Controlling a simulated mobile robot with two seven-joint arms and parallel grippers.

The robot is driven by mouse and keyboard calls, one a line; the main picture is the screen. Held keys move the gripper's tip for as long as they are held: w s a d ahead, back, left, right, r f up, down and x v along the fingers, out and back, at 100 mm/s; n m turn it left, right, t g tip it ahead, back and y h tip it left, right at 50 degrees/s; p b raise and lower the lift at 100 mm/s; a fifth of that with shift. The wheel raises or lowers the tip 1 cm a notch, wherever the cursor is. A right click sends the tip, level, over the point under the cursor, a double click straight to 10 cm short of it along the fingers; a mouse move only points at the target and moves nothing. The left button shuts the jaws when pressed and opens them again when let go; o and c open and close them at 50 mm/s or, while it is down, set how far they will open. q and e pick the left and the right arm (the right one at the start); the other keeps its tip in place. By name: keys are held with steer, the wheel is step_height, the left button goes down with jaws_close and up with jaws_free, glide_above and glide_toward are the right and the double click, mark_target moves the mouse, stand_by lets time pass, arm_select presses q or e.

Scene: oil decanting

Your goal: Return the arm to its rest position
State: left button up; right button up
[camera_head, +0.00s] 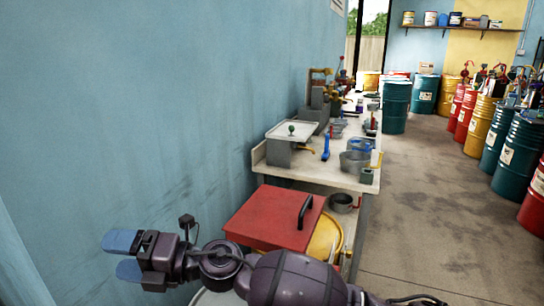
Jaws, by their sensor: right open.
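My right arm (300,280) comes in along the bottom edge, dark purple, and reaches left. Its gripper (118,256) is at the lower left, close in front of the blue wall, with its two blue fingers apart and nothing between them. My left gripper does not show. The red box lid (265,218) with a black handle is just beyond the arm, right of the gripper. The arm hides part of what stands below it.
The blue wall (130,110) fills the left side. A workbench (325,172) with a blue-handled tool and metal bowls (354,161) runs along it. Coloured drums (477,112) line the right; the floor (430,200) between is clear.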

steer(key=w+d+f+m+t+h, duration=0.25)
steer(key=w+d+m+t, duration=0.25)
steer(key=d+m+t, duration=0.55)
steer(key=w+d+f+m+t+h, duration=0.2)
steer(key=w+d+m+t+h, duration=0.4)
steer(key=m, duration=0.7)
steer(key=s+d+f+m+t+h, duration=0.1)
steer(key=d+f+m, duration=0.25)
steer(key=d, duration=0.25)
steer(key=d+f+m+h, duration=0.2)
steer(key=d+f+m, duration=0.1)
steer(key=d+f, duration=0.3)
steer(key=s+d+f+m+g+h, duration=0.1)
steer(key=s+d+f+m+h, duration=0.2)
steer(key=s+d+f, duration=0.4)
steer(key=s+d+f+m+g+h, duration=0.1)
steer(key=s+d+f+m+h, duration=0.15)
steer(key=d+f, duration=0.45)
steer(key=s+d+f+m+g+h, duration=0.1)
steer(key=s+d+f, duration=0.3)
steer(key=s, duration=0.4)
steer(key=s+d+f+m+g+h, duration=0.1)
steer(key=s+d+f+m+g, duration=0.1)
steer(key=s+d+f, duration=0.2)
steer(key=s+d, duration=0.2)
steer(key=s, duration=0.2)
steer(key=shift+s+f+h, duration=0.15)
steer(key=shift+s+h, duration=0.15)
steer(key=shift+s, duration=0.05)
